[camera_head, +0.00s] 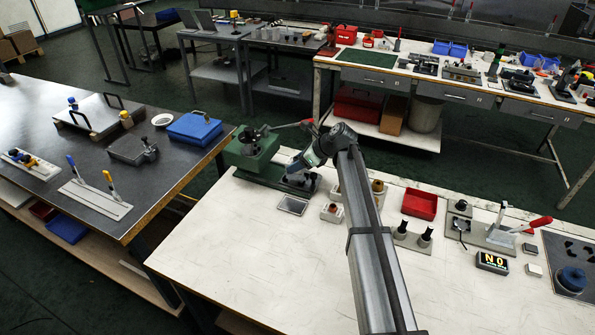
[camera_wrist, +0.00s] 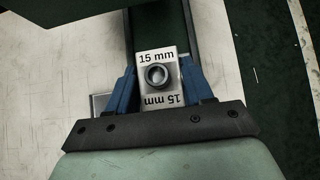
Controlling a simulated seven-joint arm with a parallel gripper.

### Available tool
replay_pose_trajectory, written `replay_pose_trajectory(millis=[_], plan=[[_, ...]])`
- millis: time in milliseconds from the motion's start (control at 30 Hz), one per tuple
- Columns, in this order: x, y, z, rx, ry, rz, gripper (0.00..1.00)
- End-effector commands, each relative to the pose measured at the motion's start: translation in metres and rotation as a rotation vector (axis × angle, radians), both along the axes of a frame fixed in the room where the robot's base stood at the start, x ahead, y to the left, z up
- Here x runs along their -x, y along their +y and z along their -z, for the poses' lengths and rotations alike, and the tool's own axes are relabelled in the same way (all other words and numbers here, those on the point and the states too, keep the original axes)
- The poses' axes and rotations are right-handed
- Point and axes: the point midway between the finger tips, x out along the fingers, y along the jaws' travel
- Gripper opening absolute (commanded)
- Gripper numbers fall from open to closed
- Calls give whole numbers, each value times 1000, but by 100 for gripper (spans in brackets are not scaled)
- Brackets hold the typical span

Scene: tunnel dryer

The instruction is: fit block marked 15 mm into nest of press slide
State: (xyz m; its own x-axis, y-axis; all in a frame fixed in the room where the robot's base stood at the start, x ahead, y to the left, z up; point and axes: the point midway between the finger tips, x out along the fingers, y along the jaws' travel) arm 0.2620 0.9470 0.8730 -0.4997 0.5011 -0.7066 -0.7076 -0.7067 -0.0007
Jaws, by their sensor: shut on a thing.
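The block marked 15 mm (camera_wrist: 158,101) is a pale metal piece with a round bore, printed "15 mm" at both ends. In the wrist view my gripper (camera_wrist: 158,72) is shut on it, one blue finger at each side. The dark green press slide (camera_wrist: 158,28) runs beneath and beyond the block. In the head view my gripper (camera_head: 297,171) is low over the right end of the green press (camera_head: 254,152). The nest is hidden by the block and gripper. I cannot tell whether the block is seated or above it.
A small grey plate (camera_head: 292,205) lies on the white bench in front of the press. A red bin (camera_head: 419,204), dark-topped posts (camera_head: 425,237), a toggle clamp (camera_head: 500,229) and a lit display (camera_head: 492,262) stand to the right. The bench's front left is clear.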

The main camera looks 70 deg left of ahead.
Motion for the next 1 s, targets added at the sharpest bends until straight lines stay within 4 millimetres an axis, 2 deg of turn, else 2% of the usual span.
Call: replay_pose_trajectory(millis=[267, 667, 700, 933, 1000], plan=[[0, 0, 33, 0, 0, -1, 12], [0, 0, 37, 0, 0, 0, 12], [0, 0, 38, 0, 0, 0, 53], [0, 0, 38, 0, 0, 0, 75], [0, 0, 38, 0, 0, 0, 77]])
